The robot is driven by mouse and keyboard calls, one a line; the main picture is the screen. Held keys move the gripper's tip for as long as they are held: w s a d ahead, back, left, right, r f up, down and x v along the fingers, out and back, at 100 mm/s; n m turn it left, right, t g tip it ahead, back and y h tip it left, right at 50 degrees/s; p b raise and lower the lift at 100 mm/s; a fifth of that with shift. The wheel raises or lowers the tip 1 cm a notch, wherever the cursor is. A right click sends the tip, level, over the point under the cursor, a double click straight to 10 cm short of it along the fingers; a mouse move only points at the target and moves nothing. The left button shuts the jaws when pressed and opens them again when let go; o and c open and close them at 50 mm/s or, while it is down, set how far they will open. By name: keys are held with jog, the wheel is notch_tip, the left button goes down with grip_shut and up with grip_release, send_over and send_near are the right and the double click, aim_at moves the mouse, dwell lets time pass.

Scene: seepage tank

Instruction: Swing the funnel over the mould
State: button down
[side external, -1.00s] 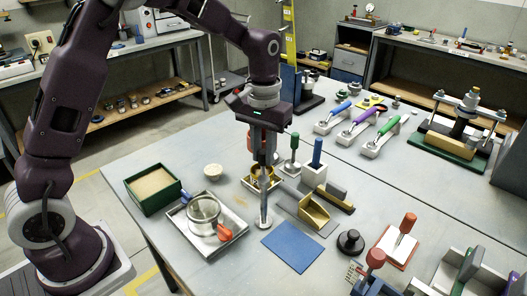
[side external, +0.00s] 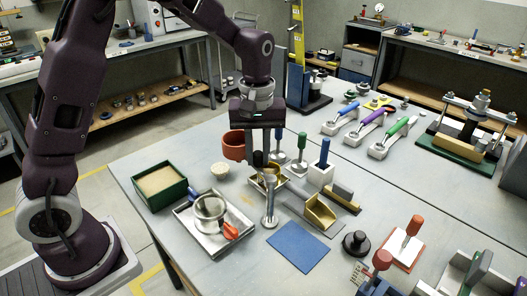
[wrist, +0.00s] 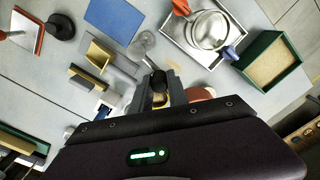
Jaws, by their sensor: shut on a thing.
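My gripper (side external: 266,152) points down and is shut on a black handle (wrist: 158,80), which seems to belong to the funnel's swing arm. The funnel (side external: 268,179) appears as a pale metal piece just below the fingers, by the post of a stand with a round silver base (side external: 270,221). The stand's base also shows in the wrist view (wrist: 145,39). A brass piece, likely the mould (side external: 285,172), sits in a shallow tray behind the funnel, partly hidden. I cannot tell whether the funnel is over it.
A metal tray (side external: 214,249) with a sieve and a green sand box (side external: 160,187) stand to the left. A red-brown pot (side external: 234,145) is behind the gripper. A blue mat (side external: 298,246) lies clear in front.

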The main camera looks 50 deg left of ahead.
jog(key=shift+s+d+n, duration=0.25)
jog(key=shift+s+n, duration=0.5)
jog(key=shift+n, duration=1.1)
jog(key=shift+s+d+n, duration=0.2)
jog(key=shift+s+n, duration=0.6)
jog(key=shift+n, duration=1)
jog(key=shift+s+d+n, duration=0.25)
jog(key=shift+s+n, duration=0.5)
jog(key=shift+n, duration=1.1)
jog(key=shift+s+d, duration=0.1)
jog(key=c, duration=1.3)
grip_release()
notch_tip(320, 180, up, 7)
jog(key=shift+r, duration=0.1)
